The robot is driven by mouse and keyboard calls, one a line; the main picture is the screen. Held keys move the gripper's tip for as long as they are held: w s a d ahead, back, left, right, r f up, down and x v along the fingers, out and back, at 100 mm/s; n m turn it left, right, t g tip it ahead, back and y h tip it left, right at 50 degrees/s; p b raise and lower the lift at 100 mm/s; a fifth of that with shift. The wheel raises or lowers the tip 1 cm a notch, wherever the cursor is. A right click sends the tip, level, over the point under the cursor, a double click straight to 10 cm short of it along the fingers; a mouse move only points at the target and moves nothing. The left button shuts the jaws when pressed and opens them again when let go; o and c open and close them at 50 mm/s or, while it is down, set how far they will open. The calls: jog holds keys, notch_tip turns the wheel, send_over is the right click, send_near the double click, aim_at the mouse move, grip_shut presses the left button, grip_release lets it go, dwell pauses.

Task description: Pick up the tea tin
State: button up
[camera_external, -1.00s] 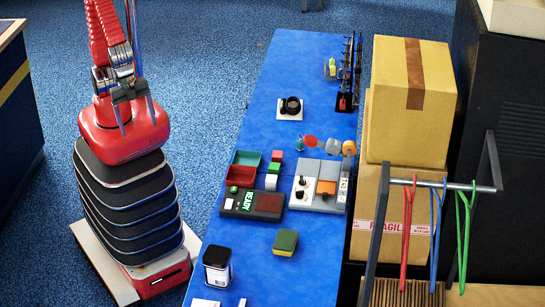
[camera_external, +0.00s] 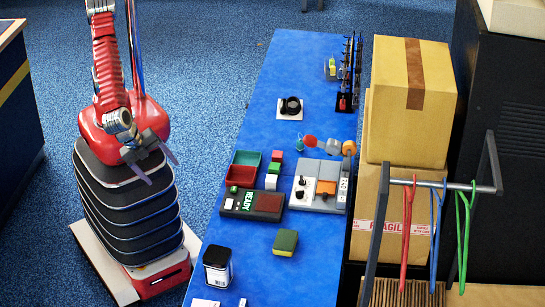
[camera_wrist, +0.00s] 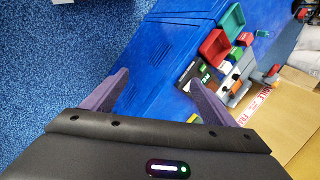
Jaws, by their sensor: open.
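The likely tea tin (camera_external: 217,267) is an upright canister with a black lid and a pale label. It stands near the front left edge of the blue table (camera_external: 258,262). My gripper (camera_external: 157,169) is in the air left of the table, behind and to the left of the tin, and well apart from it. Its two fingers are spread with nothing between them; they also show in the wrist view (camera_wrist: 160,84). I cannot make out the tin in the wrist view.
A green and yellow sponge (camera_external: 285,242) lies right of the tin. Behind are a black READY box (camera_external: 235,206), a red tray (camera_external: 240,174), a green tray (camera_external: 248,157) and a grey switch panel (camera_external: 305,186). Stacked cartons (camera_external: 400,130) and a rack with coloured hangers (camera_external: 450,186) stand at the right.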

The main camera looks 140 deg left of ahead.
jog(key=w+d+f+n+t+y, duration=0.1)
jog(key=w+d+f+t+y, duration=0.15)
jog(key=w+f, duration=0.6)
jog(key=n+t, duration=0.7)
jog(key=n, duration=0.2)
send_near(203, 257)
jog(key=shift+y, duration=0.25)
jog(key=shift+s+a+f, duration=0.2)
jog(key=shift+a+f, duration=0.05)
jog(key=shift+f, duration=0.35)
jog(key=shift+s+a+f, duration=0.2)
jog(key=shift+a+f, duration=0.05)
jog(key=shift+f, duration=0.35)
jog(key=shift+s+a+f, duration=0.2)
jog(key=shift+f, duration=0.4)
jog(key=shift+x, duration=4.35)
